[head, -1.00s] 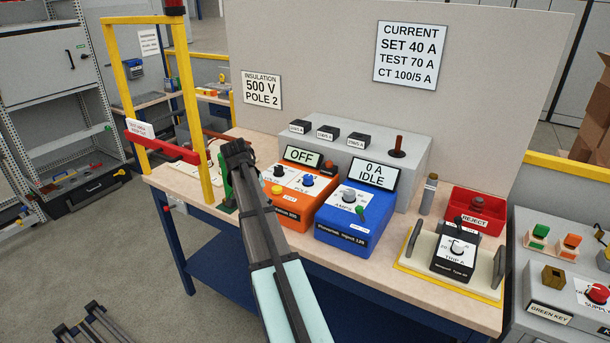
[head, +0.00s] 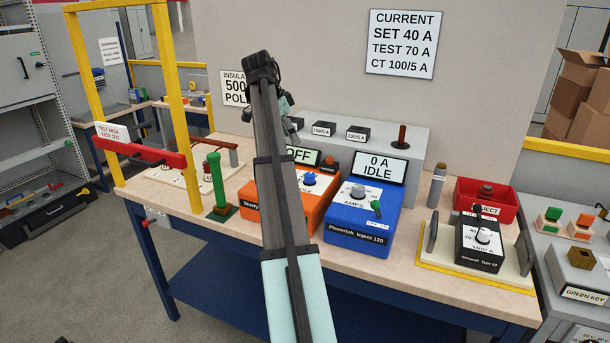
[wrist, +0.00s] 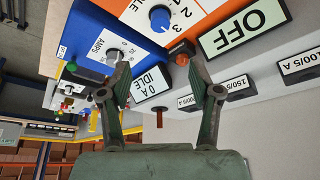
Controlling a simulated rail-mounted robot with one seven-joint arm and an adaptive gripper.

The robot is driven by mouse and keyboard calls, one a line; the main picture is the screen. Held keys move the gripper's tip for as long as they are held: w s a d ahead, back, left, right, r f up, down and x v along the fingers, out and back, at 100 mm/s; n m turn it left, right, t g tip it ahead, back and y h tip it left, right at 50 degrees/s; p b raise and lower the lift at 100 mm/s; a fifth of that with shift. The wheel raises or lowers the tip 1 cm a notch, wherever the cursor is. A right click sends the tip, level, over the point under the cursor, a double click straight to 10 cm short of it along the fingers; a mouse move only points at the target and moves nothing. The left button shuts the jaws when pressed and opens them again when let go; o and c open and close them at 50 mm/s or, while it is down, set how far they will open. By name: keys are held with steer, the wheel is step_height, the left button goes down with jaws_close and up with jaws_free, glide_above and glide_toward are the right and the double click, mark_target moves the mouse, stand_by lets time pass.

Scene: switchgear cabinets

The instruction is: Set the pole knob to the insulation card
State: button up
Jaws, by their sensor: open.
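The orange insulation tester (head: 314,206) stands on the bench, partly hidden behind my arm. Its blue pole knob (head: 309,179) shows right of my arm and also near the top of the wrist view (wrist: 160,18), beside the digits 2 and 3. I cannot tell the pointer's direction. The tester's display (wrist: 240,28) reads OFF. The insulation card (head: 234,88) on the back panel is half covered by my arm; earlier it read 500 V, POLE 2. My gripper (wrist: 161,78) is open and empty, apart from the knob. In the head view it is above the tester.
A blue injection unit (head: 359,221) with a green-tipped lever stands right of the tester; its display reads 0 A IDLE. A grey box (head: 415,150) is behind. A green post (head: 216,183) stands to the left. A relay (head: 480,247) and red bin (head: 505,211) are at right.

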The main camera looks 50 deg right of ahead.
mark_target(309, 174)
steer(key=p+x, duration=0.2)
steer(key=x, duration=1.3)
steer(key=shift+f, duration=0.4)
steer(key=c, duration=1.1)
